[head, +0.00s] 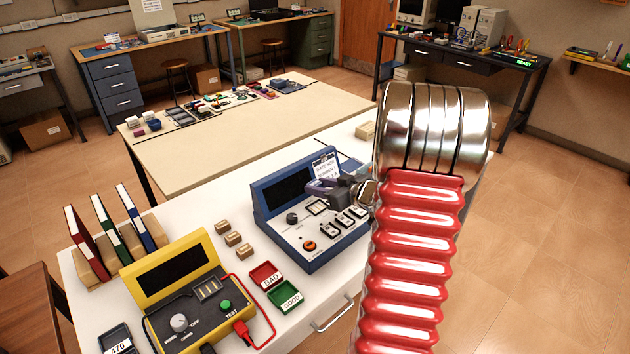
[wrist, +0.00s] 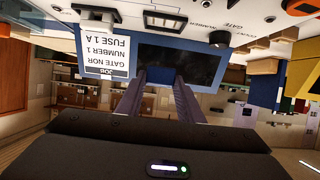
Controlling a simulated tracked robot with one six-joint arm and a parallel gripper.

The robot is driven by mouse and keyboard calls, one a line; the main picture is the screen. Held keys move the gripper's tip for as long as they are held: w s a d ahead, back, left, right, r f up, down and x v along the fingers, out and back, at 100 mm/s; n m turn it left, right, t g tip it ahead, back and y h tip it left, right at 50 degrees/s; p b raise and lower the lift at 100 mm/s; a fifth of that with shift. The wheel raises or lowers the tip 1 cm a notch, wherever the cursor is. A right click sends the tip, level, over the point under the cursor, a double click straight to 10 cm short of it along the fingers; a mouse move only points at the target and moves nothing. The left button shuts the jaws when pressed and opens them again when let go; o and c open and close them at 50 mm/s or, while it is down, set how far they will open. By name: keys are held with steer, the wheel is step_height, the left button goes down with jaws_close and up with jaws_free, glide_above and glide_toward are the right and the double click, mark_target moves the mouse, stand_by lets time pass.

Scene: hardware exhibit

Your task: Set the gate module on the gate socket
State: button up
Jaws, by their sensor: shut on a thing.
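My gripper (head: 325,187) is over the blue console (head: 268,193), above its sloping panel and in front of its dark screen. Its two dark fingers also show in the wrist view (wrist: 160,76), pointing at the screen. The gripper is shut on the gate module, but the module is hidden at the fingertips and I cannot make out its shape. A light square frame on the console panel, which looks like the gate socket (head: 317,208), lies just below the fingers. It looks empty, though the gripper partly covers that area. The word GATE shows upside down in the wrist view.
A job card (head: 325,165) stands at the console's top; it reads GATE NOR, NUMBER 1, FUSE 1 A. A yellow tester (head: 175,262), red BAD tray (head: 265,276), green GOOD tray (head: 285,296) and small tan blocks (head: 232,239) stand left of the console. My red arm hides the right.

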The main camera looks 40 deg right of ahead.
mark_target(322, 210)
steer(key=shift+s+d, duration=0.2)
steer(key=shift+d, duration=0.1)
steer(key=shift+f, duration=0.1)
steer(key=shift+f, duration=2.8)
steer(key=shift+s, duration=0.2)
steer(key=shift+f, duration=0.5)
steer(key=o, duration=0.7)
steer(key=shift+o, duration=0.2)
